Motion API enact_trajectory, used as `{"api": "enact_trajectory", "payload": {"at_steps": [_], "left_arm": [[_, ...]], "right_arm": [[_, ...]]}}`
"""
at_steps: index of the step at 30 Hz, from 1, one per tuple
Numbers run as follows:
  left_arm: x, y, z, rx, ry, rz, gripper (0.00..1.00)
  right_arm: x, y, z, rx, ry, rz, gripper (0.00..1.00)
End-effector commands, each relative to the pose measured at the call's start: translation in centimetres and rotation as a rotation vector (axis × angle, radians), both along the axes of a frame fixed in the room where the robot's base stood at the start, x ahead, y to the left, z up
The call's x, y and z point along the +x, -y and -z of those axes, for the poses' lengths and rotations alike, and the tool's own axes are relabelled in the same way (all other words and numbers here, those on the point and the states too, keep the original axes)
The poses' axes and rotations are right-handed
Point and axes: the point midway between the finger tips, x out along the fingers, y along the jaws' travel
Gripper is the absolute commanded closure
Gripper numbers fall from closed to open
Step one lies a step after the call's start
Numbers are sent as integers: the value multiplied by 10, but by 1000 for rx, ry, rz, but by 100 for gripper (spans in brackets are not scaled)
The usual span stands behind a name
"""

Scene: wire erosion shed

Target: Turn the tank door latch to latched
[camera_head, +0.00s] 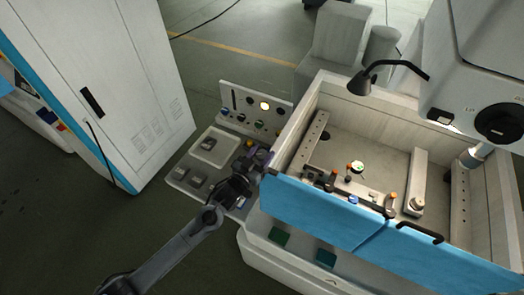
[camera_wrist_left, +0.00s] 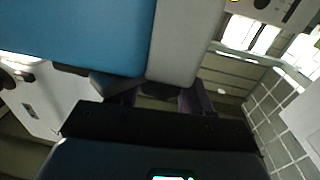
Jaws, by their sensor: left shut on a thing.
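The blue tank door (camera_head: 315,212) closes the front of the grey tank (camera_head: 283,150). My left gripper (camera_head: 258,164) is at the door's left end, by the tank's front left corner. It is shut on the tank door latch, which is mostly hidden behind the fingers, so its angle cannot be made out. In the left wrist view the dark gripper (camera_wrist_left: 155,98) reaches up to the blue door (camera_wrist_left: 75,35) and the light grey tank wall (camera_wrist_left: 185,40) beside it. My right gripper is not in view.
A white cabinet (camera_head: 125,75) is farther left. A black lamp (camera_head: 362,82) overhangs the tank, and a machine head (camera_head: 470,75) is at right. Small fixtures lie inside the tank.

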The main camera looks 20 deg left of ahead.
Motion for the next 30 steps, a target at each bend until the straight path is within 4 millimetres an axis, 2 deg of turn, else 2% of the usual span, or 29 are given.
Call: {"api": "enact_trajectory", "payload": {"at_steps": [15, 30], "left_arm": [[0, 2, 2, -4, 0, -420, 82], [1, 0, 0, 1, 3, -552, 82]], "right_arm": [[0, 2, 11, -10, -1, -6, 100], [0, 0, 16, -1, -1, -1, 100]]}}
